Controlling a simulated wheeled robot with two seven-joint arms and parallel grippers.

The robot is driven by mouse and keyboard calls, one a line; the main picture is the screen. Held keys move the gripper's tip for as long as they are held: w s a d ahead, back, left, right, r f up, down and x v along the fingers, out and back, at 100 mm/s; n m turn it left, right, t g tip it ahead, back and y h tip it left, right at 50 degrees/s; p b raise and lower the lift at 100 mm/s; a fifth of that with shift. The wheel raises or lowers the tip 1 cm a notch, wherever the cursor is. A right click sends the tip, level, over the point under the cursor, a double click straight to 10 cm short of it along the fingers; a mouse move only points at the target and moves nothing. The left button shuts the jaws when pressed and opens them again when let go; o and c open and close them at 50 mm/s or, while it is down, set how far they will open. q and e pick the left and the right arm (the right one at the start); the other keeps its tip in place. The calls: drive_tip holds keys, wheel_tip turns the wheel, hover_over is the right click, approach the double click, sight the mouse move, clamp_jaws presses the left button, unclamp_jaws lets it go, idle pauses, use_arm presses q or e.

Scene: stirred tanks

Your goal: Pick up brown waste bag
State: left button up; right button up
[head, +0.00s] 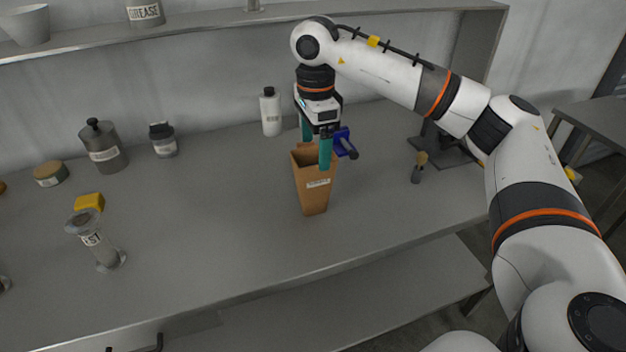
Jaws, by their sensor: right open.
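The brown waste bag (314,193) stands upright on the grey bench in the middle of the head view. It has an open top and a white label on its front. My right gripper (316,150) points down at the bag's top from above. Its two green fingers are apart, one at the bag's back left and one in front of its right rim. I cannot tell whether either finger touches the bag. My left gripper is not in view.
A blue item with a dark handle (343,143) is just behind the bag's right side. A white bottle (271,112) stands behind left. A brush (419,167) is to the right. A yellow block (89,202) and glass cylinder (98,242) are left. The bench front is clear.

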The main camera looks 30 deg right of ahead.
sight(314, 185)
drive_tip(key=shift+w+f, duration=0.1)
drive_tip(key=shift+f, duration=0.4)
drive_tip(key=f, duration=0.1)
drive_tip(key=f+p, duration=0.1)
drive_tip(key=f, duration=0.3)
drive_tip(key=shift+w+d, duration=0.15)
drive_tip(key=shift+w, duration=0.2)
drive_tip(key=shift+f, duration=0.2)
drive_tip(key=shift+c, duration=0.3)
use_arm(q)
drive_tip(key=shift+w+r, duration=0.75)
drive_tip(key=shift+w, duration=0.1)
use_arm(e)
drive_tip(key=c, duration=0.9)
